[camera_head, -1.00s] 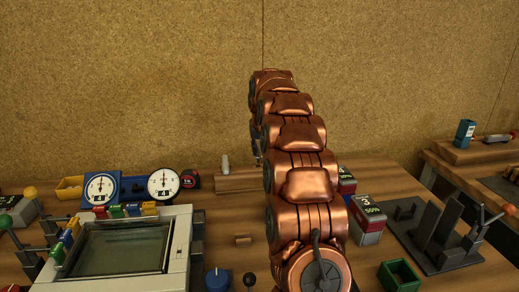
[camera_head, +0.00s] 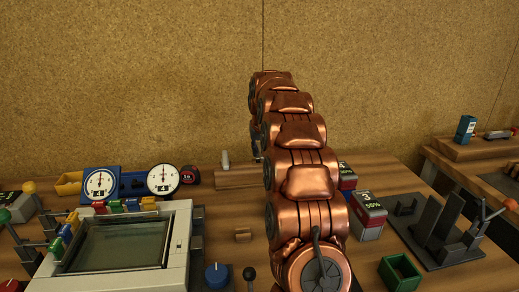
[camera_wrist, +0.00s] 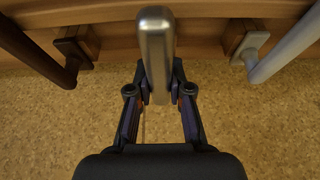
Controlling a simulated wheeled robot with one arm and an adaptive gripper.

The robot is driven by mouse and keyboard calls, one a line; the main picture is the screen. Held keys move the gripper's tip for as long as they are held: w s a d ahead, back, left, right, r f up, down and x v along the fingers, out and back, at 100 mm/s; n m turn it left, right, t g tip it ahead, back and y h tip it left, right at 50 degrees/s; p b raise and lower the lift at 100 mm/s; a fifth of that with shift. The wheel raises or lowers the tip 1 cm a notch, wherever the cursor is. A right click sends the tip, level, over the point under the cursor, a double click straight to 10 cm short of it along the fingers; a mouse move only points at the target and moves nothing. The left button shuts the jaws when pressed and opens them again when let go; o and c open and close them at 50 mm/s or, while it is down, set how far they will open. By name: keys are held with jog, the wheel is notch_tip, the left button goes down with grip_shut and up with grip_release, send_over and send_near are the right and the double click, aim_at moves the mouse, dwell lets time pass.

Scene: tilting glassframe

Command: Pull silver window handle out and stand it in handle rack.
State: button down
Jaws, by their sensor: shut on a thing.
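I cannot tell whether the silver handle's far end touches the wood. In the head view, a pale handle (camera_head: 225,160) stands at a wooden block (camera_head: 237,180); my arm hides my gripper and the silver handle.
A framed glass panel (camera_head: 180,235) with coloured clips stands at the left. Two dial gauges (camera_head: 100,184) are behind it. Boxes (camera_head: 369,215), a green tray (camera_head: 400,271) and a dark fixture (camera_head: 445,232) lie to the right. Cork wall (camera_head: 150,80) closes the back.

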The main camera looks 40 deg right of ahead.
jog(key=shift+f+b, duration=0.45)
jog(key=shift+f, duration=0.7)
jog(key=c, duration=1)
grip_release()
jog(key=v, duration=1.2)
jog(key=shift+s+f, duration=0.1)
